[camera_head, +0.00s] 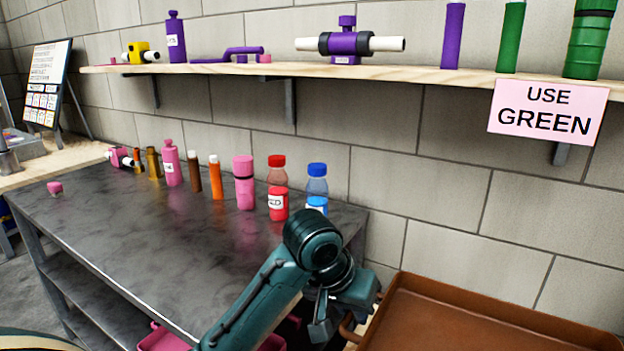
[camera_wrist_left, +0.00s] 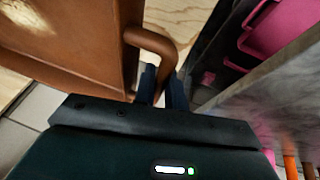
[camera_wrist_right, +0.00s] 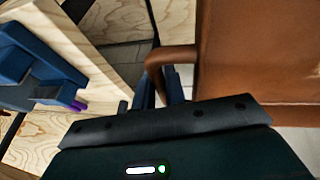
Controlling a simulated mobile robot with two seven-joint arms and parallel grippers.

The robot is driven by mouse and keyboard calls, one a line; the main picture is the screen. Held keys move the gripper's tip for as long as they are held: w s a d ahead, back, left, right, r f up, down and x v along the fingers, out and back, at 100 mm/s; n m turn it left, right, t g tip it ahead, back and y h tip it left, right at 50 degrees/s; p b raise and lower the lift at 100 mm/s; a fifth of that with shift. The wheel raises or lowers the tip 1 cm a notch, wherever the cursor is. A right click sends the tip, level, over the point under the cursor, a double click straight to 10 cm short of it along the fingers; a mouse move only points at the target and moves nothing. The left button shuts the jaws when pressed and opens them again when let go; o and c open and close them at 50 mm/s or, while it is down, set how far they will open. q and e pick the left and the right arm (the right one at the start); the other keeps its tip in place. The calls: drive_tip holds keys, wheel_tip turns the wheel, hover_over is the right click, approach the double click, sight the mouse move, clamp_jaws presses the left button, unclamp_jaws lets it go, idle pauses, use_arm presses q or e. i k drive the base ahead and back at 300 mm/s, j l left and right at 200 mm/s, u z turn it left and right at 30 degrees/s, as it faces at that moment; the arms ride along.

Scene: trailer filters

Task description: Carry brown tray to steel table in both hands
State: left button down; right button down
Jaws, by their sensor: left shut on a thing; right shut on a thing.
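The brown tray (camera_head: 480,318) is at the lower right of the head view, in front of the block wall; its near part is cut off by the frame. My left gripper (camera_head: 335,325) is at the tray's left end. In the left wrist view its fingers (camera_wrist_left: 160,90) are shut on the tray's brown loop handle (camera_wrist_left: 160,45). In the right wrist view my right gripper (camera_wrist_right: 160,92) is shut on the handle (camera_wrist_right: 165,58) at the tray's other end. The steel table (camera_head: 130,235) stands to the left of the tray, its top dark and grey.
Bottles and tubes, including a red-capped bottle (camera_head: 277,190) and a blue-capped bottle (camera_head: 317,188), line the table's back edge. A wooden shelf (camera_head: 400,75) with parts and a pink "USE GREEN" sign (camera_head: 548,112) runs above. The table's front is mostly clear. Pink bins (camera_wrist_left: 275,35) sit below the tabletop.

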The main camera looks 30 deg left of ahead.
sight(130, 224)
drive_tip(key=j, duration=4.35)
